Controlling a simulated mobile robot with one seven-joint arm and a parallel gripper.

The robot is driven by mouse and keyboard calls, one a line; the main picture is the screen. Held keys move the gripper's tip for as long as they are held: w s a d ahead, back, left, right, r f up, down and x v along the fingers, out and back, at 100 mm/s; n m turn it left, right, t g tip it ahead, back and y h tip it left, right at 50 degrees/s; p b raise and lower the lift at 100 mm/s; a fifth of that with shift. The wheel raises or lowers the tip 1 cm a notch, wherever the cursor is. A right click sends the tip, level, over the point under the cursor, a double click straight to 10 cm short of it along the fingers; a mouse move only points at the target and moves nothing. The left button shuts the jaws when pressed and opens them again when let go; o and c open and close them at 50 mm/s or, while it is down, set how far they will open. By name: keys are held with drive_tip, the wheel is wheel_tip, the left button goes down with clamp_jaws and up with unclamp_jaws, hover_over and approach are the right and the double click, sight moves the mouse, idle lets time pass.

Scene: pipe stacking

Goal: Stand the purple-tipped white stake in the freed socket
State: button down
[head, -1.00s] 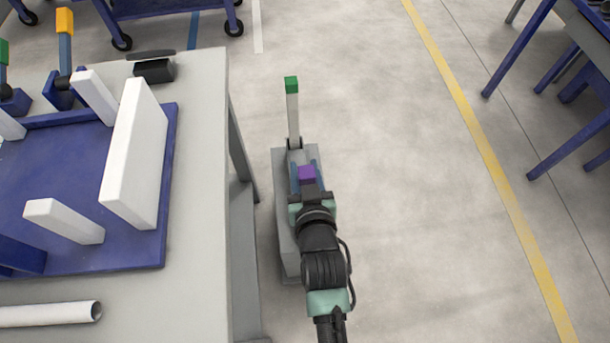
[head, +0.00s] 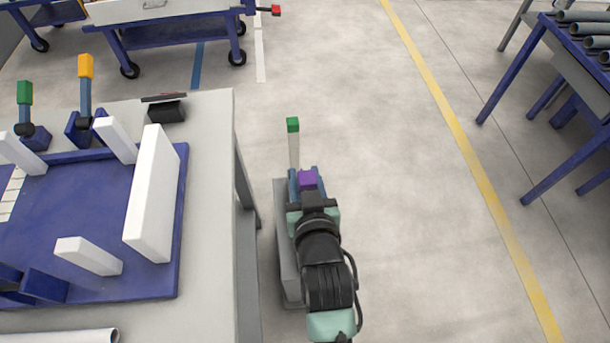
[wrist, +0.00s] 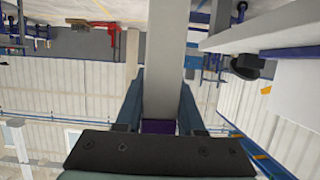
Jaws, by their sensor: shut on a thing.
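My gripper (head: 307,183) is shut on the purple-tipped white stake, whose purple tip (head: 308,180) shows between the fingers in the head view. In the wrist view the white shaft (wrist: 166,70) runs away from the fingers, with its purple end (wrist: 158,127) near the palm. A green-tipped white stake (head: 293,140) stands upright just beyond my gripper, at the far end of a grey pedestal (head: 286,255). My gripper and arm cover much of the pedestal top and the green-tipped stake's foot. I cannot make out an empty socket there.
A grey table (head: 212,200) on the left holds a blue tray (head: 60,215) with white blocks. Open floor lies right of the pedestal.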

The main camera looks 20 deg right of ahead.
sight(307, 180)
drive_tip(key=shift+r+p, duration=2.3)
drive_tip(key=shift+r, duration=0.5)
